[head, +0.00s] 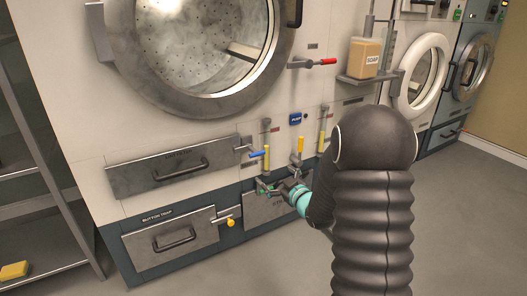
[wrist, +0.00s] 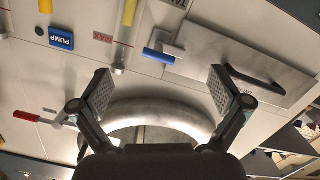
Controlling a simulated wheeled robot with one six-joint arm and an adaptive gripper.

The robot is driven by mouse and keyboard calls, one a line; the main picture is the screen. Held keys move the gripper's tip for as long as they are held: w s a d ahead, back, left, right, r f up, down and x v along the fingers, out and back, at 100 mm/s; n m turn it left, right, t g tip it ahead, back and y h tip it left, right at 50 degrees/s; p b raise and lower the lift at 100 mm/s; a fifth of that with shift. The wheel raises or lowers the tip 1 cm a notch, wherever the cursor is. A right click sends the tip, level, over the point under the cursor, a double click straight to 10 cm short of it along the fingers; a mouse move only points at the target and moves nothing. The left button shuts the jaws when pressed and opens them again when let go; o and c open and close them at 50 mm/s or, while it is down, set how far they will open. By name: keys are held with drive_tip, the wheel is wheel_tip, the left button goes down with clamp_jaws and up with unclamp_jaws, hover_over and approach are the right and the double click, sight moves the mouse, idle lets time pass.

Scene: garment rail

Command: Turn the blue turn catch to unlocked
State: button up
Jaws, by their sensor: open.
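The blue turn catch (head: 260,154) sits at the right end of the upper drawer front (head: 150,176) on the big machine. Its blue handle lies about level and points right, away from the drawer. In the wrist view, which is turned over, the blue handle (wrist: 158,55) shows beyond and between my fingertips, apart from both. My gripper (head: 271,187) is below the catch in the head view, in front of the lower panels. In the wrist view my gripper (wrist: 161,88) is open and empty, with its two padded fingers wide apart.
A yellow-handled catch (head: 230,222) is on the button trap drawer (head: 172,240). Yellow levers (head: 300,145) and a blue pump plate (head: 296,119) are to the right of the blue catch. A red-handled lever (head: 326,62) sticks out higher. A shelf rack (head: 40,150) stands left; the floor is clear.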

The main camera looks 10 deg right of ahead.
sight(256, 151)
drive_tip(key=shift+t+y, duration=0.5)
drive_tip(key=x, duration=0.4)
drive_tip(key=r+x, duration=0.1)
drive_tip(key=x, duration=0.4)
drive_tip(key=r+p+x, duration=0.1)
drive_tip(key=x, duration=0.3)
drive_tip(key=shift+w+a+r, duration=0.2)
drive_tip(key=shift+w+a, duration=0.05)
drive_tip(key=shift+a, duration=0.2)
